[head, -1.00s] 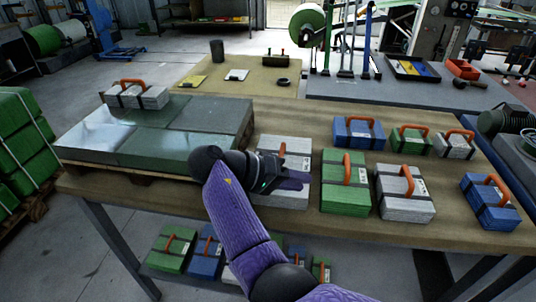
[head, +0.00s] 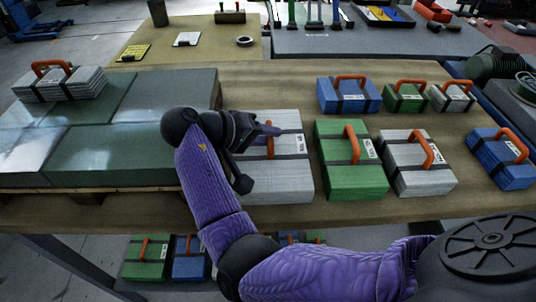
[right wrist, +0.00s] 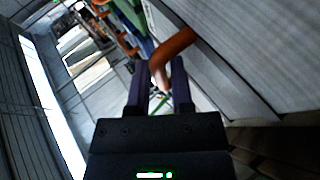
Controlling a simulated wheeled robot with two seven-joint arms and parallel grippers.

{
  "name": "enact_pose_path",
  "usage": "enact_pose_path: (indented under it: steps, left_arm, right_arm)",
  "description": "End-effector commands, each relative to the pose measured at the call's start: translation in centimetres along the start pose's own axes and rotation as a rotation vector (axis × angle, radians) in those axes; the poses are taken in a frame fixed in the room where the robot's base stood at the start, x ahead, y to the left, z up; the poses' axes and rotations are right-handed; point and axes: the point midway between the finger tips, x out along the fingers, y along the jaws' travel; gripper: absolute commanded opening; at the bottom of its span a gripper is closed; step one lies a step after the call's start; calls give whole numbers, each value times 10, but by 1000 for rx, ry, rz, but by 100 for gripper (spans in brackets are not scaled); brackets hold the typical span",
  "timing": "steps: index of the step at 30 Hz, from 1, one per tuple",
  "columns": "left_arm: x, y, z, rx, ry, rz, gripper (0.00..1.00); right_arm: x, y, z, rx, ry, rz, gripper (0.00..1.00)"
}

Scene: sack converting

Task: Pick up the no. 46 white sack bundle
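Several white bundles with dark straps and orange handles are in the head view; I cannot read their numbers. A large white bundle (head: 288,178) lies on the wooden table, its label at the upper right. My right gripper (head: 272,130) is over its left part, at its orange handle (head: 270,148). In the right wrist view the fingers (right wrist: 160,88) are apart, with an orange handle (right wrist: 174,48) reaching between them; no grip shows. Another white bundle (head: 410,178) lies further right, and a smaller one (head: 452,97) lies behind it. My left gripper is not in view.
A green bundle (head: 350,180) stands close right of the large white one. Blue (head: 350,100) and smaller green (head: 402,103) bundles lie behind, another blue (head: 492,168) at right. Flat grey-green stacks (head: 140,145) on a pallet fill the left, carrying a white bundle (head: 62,88).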

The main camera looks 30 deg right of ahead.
Motion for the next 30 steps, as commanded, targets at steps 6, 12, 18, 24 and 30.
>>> enact_pose_path:
  steps: [6, 12, 18, 24, 30]
  left_arm:
    - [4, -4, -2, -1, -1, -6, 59]
    - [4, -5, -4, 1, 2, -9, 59]
    - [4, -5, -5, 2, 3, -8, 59]
    - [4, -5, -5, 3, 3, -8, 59]
    - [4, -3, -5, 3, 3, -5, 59]
  right_arm:
    - [8, 0, 0, -1, 0, -1, 28]
    - [8, 0, 0, -1, 1, -1, 0]
    - [8, 0, 0, -1, 1, -1, 0]
    - [8, 0, 0, 0, 1, -1, 0]
    - [8, 0, 0, 0, 1, -1, 0]
